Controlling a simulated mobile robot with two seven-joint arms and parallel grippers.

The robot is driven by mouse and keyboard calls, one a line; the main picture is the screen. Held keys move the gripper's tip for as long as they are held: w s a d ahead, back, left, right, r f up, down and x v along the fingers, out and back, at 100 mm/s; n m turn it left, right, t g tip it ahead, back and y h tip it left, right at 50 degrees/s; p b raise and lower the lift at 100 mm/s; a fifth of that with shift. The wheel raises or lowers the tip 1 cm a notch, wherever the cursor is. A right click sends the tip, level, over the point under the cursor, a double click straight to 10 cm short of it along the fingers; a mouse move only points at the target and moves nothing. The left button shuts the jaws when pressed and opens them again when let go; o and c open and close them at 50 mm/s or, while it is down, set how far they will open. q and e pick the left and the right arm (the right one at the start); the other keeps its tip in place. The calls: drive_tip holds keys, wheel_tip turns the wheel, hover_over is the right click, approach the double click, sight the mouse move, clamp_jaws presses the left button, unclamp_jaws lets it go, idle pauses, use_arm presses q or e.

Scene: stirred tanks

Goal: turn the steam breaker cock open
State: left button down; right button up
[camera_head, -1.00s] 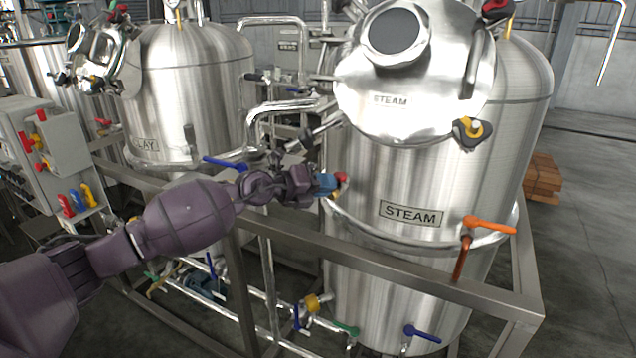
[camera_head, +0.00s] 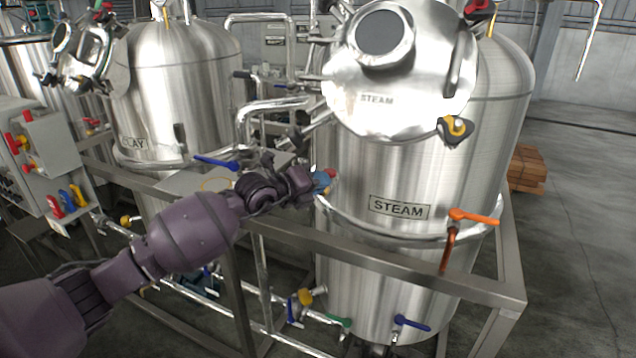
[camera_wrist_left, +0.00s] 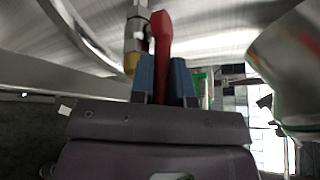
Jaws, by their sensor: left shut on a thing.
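The steam breaker cock shows in the left wrist view as a red lever (camera_wrist_left: 161,38) beside a metal valve body (camera_wrist_left: 136,35) with a brass-coloured end. My left gripper (camera_wrist_left: 164,78) has its blue fingers on either side of the lever's lower part and is shut on it. In the head view my left gripper (camera_head: 319,183) is at the left side of the steam tank (camera_head: 400,165), by its rim, and only a bit of red shows beyond the fingertips. The lever's gripped part is hidden between the fingers. My right gripper is in neither view.
A steel frame rail (camera_head: 400,270) runs in front of the tank, below my left arm. An orange-handled valve (camera_head: 472,216) is at its right. A blue lever (camera_head: 216,162) lies near my arm. A control box (camera_head: 45,150) stands at left.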

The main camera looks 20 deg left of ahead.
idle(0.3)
use_arm(q)
drive_tip(key=c, duration=1.1)
unclamp_jaws()
drive_tip(key=shift+s+a, duration=0.1)
drive_tip(key=b+v, duration=0.1)
drive_tip(key=v, duration=0.9)
drive_tip(key=shift+s+a+b, duration=0.15)
drive_tip(key=shift+s+b, duration=0.1)
drive_tip(key=shift+b, duration=0.05)
drive_tip(key=shift+r, duration=0.1)
